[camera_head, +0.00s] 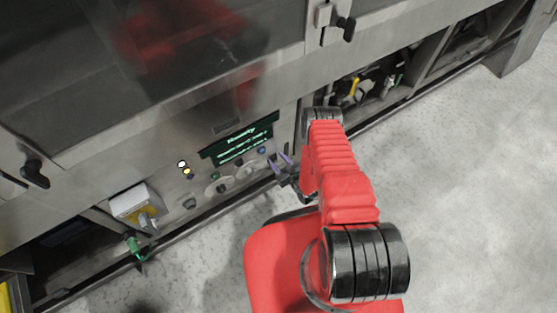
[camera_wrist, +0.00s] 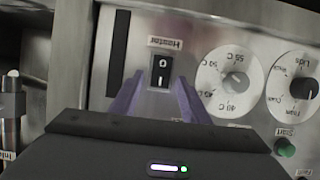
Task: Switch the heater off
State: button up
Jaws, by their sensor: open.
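The heater switch (camera_wrist: 160,70) is a black rocker marked 0 above and I below, under a "Heater" label (camera_wrist: 165,43) in the wrist view. Which side is pressed in I cannot tell. My gripper (camera_wrist: 159,80) is open, its two purple fingers pointing toward the switch, one on each side of it in the picture. Nothing is between the fingers; contact with the panel cannot be told. In the head view my gripper (camera_head: 282,163) is close to the machine's control panel, and I cannot make out the switch there.
Right of the switch are a temperature dial (camera_wrist: 234,81), a second dial (camera_wrist: 298,89) and a green start button (camera_wrist: 286,148). A lit display (camera_head: 238,139) and small lamps (camera_head: 184,168) sit on the panel. Open floor (camera_head: 470,200) lies at right.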

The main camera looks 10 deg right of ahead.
jog(key=shift+c, duration=0.2)
jog(key=c, duration=1)
jog(key=shift+f, duration=0.1)
jog(key=shift+s+d+f+t+y, duration=0.1)
jog(key=shift+f+t+y, duration=0.05)
jog(key=shift+t, duration=0.4)
jog(key=shift+s+d+f+t+y, duration=0.1)
jog(key=shift+t+y, duration=0.05)
jog(key=shift+t, duration=0.4)
jog(key=o, duration=1)
jog(key=shift+a, duration=0.1)
jog(key=shift+o, duration=0.2)
